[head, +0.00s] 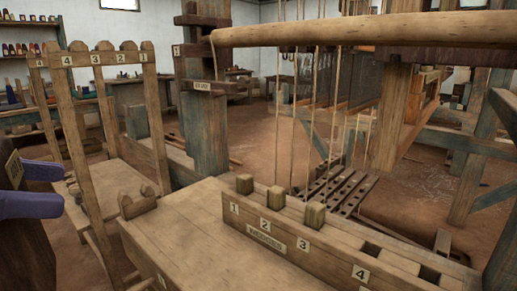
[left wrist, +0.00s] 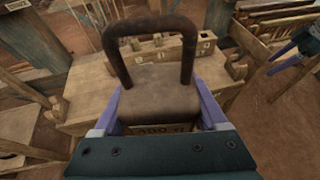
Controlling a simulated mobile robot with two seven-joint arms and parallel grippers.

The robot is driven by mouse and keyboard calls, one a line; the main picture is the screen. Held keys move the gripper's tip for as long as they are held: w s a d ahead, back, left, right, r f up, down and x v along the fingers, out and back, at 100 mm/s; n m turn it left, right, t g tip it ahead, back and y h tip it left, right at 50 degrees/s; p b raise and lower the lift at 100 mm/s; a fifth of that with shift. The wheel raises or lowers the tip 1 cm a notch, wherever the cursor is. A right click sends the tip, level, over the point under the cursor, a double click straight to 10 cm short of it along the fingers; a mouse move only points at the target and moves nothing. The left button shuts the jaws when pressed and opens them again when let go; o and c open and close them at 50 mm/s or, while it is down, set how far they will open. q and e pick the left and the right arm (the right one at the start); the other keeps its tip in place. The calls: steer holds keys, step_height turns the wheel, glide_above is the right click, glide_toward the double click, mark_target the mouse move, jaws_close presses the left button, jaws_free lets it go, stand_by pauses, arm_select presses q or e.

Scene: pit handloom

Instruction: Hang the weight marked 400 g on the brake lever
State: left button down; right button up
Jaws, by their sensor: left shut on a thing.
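The weight (left wrist: 160,100) fills the middle of the left wrist view. It is a brown block with a dark loop handle (left wrist: 108,48) on top. Its label (left wrist: 160,129) seems to read 400 g and is partly hidden. My left gripper (left wrist: 160,112) is shut on the block, one purple finger on each side. In the head view its purple fingers (head: 32,190) show at the left edge. A wooden arm with a small plate (head: 202,86), which seems to read BRAKE, sticks out from a thick post beyond the bench. Purple parts, likely my right gripper (left wrist: 297,48), show at the wrist view's right edge.
A bench (head: 185,225) carries a wedge rack (head: 330,242) with wedges in slots 1 to 3; slot 4 is empty. A numbered upright frame (head: 84,115) stands left. A round beam (head: 370,32) and hanging cords cross the upper right.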

arm_select(q)
steer(key=s+d+r+p, duration=0.2)
steer(key=r+p, duration=2.5)
steer(key=r, duration=0.3)
steer(key=s+d+r+m+p, duration=0.1)
steer(key=s+r+p, duration=0.1)
steer(key=r+p, duration=2.5)
step_height(320, 180, up, 3)
steer(key=shift+d+f+g+h, duration=0.1)
steer(key=shift+d+g+h, duration=0.25)
steer(key=shift+g+h, duration=0.05)
